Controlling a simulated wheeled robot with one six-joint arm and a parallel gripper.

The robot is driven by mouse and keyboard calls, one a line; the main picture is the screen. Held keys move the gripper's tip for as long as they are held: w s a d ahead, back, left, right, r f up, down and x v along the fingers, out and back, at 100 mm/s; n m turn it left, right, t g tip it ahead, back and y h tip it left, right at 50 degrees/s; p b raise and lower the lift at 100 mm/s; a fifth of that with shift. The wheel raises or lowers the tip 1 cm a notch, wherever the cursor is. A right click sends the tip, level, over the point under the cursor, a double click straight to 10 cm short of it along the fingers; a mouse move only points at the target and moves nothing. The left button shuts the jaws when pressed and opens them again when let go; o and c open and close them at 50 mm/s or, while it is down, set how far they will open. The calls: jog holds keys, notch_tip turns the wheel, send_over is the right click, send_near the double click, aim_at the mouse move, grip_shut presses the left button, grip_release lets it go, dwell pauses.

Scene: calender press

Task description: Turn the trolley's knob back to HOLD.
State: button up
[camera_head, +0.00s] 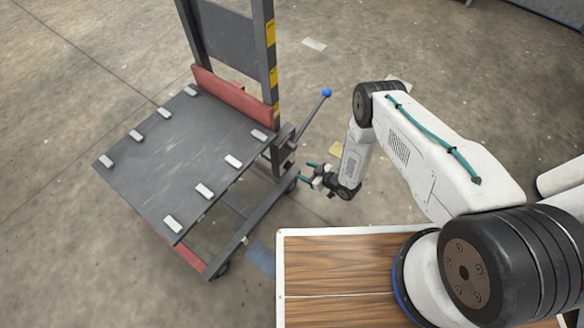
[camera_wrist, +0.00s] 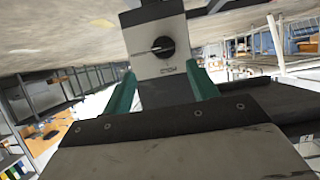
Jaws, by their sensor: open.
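The trolley (camera_head: 165,150) stands at the left in the head view, with a dark platform and an upright mast. In the wrist view its round black knob (camera_wrist: 163,47) sits on a pale plate (camera_wrist: 142,66). A light pointer line runs roughly level across the knob. The small lettering below the knob is too small to read. My gripper (camera_head: 306,171) is beside the trolley's right side, apart from it. In the wrist view its teal fingers (camera_wrist: 161,76) are open and empty, with the knob centred beyond their tips. I cannot make out the knob in the head view.
A lever with a blue ball (camera_head: 326,92) slants up from the trolley beside my gripper. Several pale blocks (camera_head: 204,190) line the platform's edges. A wood-topped surface with a white rim (camera_head: 281,275) is at the bottom. Concrete floor is open behind the lever.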

aim_at(290, 167)
jog(key=x, duration=0.7)
jog(key=shift+s+a+f, duration=0.1)
jog(key=shift+a+f, duration=0.1)
jog(key=shift+a, duration=0.25)
jog(key=c, duration=1)
